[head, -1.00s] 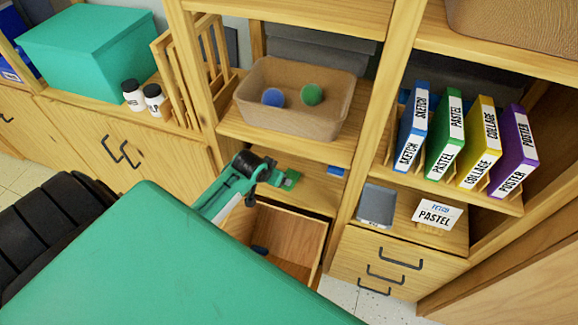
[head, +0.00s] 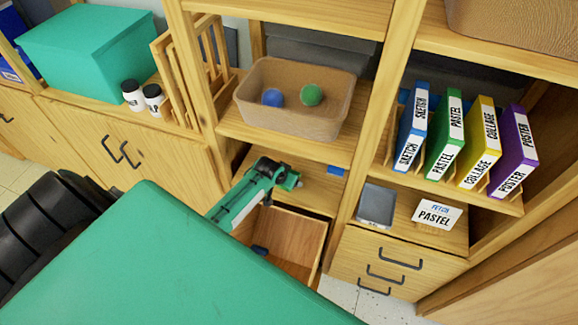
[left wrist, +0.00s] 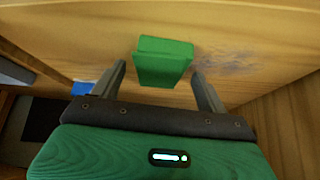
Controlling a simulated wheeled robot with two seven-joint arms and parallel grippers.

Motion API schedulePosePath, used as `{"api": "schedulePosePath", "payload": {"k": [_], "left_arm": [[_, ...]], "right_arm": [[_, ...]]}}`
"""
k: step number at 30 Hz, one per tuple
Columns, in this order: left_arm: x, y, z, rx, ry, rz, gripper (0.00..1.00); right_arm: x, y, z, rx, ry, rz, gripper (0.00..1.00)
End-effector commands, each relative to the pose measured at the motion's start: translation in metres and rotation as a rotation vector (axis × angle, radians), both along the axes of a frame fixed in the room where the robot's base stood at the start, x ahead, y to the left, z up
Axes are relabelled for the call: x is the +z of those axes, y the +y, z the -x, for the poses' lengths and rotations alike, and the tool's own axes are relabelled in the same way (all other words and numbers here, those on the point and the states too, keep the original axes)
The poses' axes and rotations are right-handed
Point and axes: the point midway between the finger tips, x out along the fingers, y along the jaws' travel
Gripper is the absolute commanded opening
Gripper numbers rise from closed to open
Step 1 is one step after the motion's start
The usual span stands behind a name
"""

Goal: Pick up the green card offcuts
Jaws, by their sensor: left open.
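The green card offcuts (left wrist: 163,62) show in the left wrist view as a small green stack on a wooden shelf. They lie ahead of my left gripper (left wrist: 158,78), roughly between the lines of its two fingers. The fingers are apart and nothing is held between them. In the head view my left gripper (head: 292,182) is at the low shelf above the open drawer, and it hides most of the offcuts. My right gripper is not in these views.
A blue piece (head: 336,170) lies on the same shelf (head: 318,195), to the right. An open drawer (head: 288,240) is below. A bin with two balls (head: 295,112) stands on the shelf above. Upright posts bound the opening. A grey tray (head: 376,205) sits right.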

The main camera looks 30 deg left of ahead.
Motion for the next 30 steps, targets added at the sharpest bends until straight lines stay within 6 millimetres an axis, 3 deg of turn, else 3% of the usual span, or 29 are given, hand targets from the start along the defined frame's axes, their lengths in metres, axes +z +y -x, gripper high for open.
{"api": "schedulePosePath", "payload": {"k": [11,18,30], "left_arm": [[-0.0057,0.0002,-0.0034,0.0,0.0,0.0,0.74],[-0.0057,0.0002,-0.0033,0.0,0.0,0.0,0.28],[-0.0028,0.0004,-0.0036,0.001,-0.001,-0.001,0.28]], "right_arm": [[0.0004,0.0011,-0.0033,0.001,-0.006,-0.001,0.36],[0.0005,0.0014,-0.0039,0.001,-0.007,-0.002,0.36],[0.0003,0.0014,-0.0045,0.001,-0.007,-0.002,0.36]]}}
